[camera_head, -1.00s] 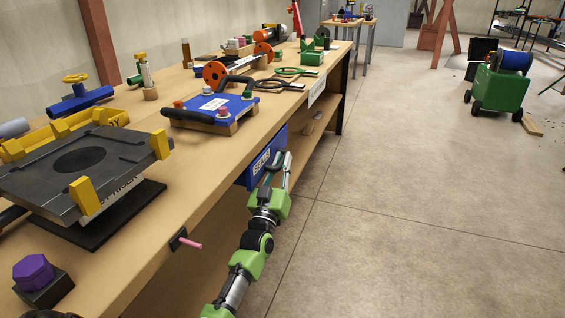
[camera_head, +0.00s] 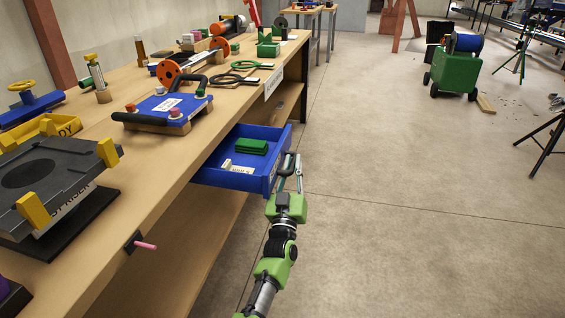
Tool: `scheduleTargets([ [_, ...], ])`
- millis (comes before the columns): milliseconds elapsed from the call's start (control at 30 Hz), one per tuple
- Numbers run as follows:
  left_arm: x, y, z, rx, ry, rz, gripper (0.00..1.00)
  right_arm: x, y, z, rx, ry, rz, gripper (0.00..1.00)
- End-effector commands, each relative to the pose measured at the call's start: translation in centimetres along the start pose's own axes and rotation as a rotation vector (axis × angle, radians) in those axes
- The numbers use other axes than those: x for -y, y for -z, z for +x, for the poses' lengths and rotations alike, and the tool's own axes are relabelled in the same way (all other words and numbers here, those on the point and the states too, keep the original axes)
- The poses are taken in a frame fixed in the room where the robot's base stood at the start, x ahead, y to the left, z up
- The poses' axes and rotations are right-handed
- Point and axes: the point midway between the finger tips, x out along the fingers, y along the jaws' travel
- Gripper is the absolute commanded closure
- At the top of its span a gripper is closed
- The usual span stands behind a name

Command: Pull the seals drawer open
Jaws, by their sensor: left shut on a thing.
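The blue seals drawer (camera_head: 216,176) stands pulled out from under the workbench's front edge. Inside it lie a green block (camera_head: 251,146) and a small whitish piece with a label beside it. My right gripper is not in view.
The wooden workbench (camera_head: 150,205) runs along the left, carrying a blue plate with a black handle (camera_head: 168,108), a dark riser (camera_head: 45,170) and several tools. A pink peg (camera_head: 146,246) sticks out of its front edge. The floor to the right is clear up to a green cart (camera_head: 453,72).

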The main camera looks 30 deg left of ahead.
Motion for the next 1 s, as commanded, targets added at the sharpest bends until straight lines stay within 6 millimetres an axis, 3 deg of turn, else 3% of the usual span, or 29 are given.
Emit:
scheduleTargets([
  [400,-0.3,-0.2,-0.1,0.002,0.0,0.0,1.0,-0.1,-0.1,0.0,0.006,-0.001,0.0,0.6],
  [433,-0.3,-0.2,-0.1,0.002,0.0,0.0,0.8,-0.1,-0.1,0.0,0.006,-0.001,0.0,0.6],
  [467,-0.3,-0.2,-0.1,0.002,0.0,0.0,0.72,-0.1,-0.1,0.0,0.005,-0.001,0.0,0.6],
  [500,-0.3,-0.2,-0.1,0.002,0.0,0.0,0.71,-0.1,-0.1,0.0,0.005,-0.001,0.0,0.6],
  [833,-0.2,-0.1,-0.2,0.001,0.0,0.0,0.71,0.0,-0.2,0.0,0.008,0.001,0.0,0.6],
  [1000,-0.2,-0.3,-2.3,0.004,0.0,0.0,0.71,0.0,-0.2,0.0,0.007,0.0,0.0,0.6],
])
